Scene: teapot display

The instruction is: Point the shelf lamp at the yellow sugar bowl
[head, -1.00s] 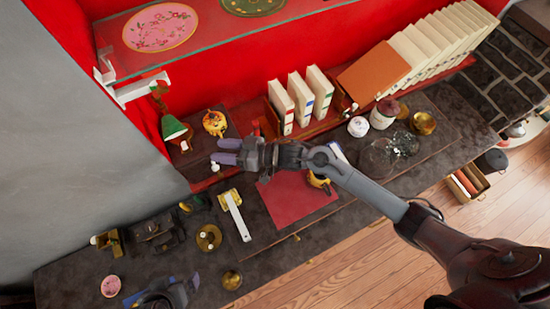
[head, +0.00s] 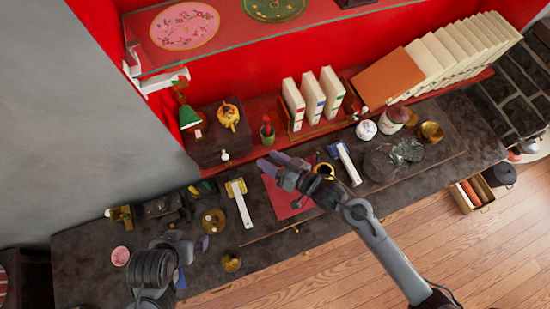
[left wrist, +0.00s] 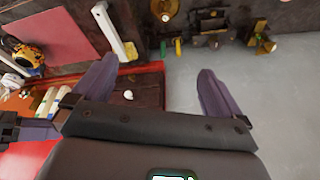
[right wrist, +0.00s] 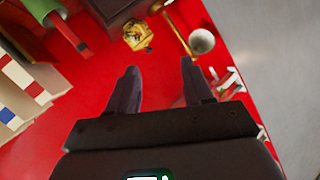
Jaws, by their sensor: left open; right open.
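The shelf lamp (head: 190,118) has a green shade and stands on a dark raised shelf at the left, by the red wall. A yellow pot (head: 228,116), perhaps the sugar bowl, stands just right of it. In the right wrist view the lamp's pale shade opening (right wrist: 201,41) and the yellow pot (right wrist: 137,35) lie beyond the fingers. A second yellow pot (head: 325,170) is by the red mat, partly hidden by my right arm. My right gripper (head: 268,159) is open and empty over the counter, apart from the lamp. My left gripper (head: 193,262) is open and empty at the front left.
A white-handled tool (head: 240,203) lies left of the red mat (head: 285,205). Glass dishes (head: 385,160) and brass pots crowd the right. A wall shelf (head: 220,45) overhangs the back.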

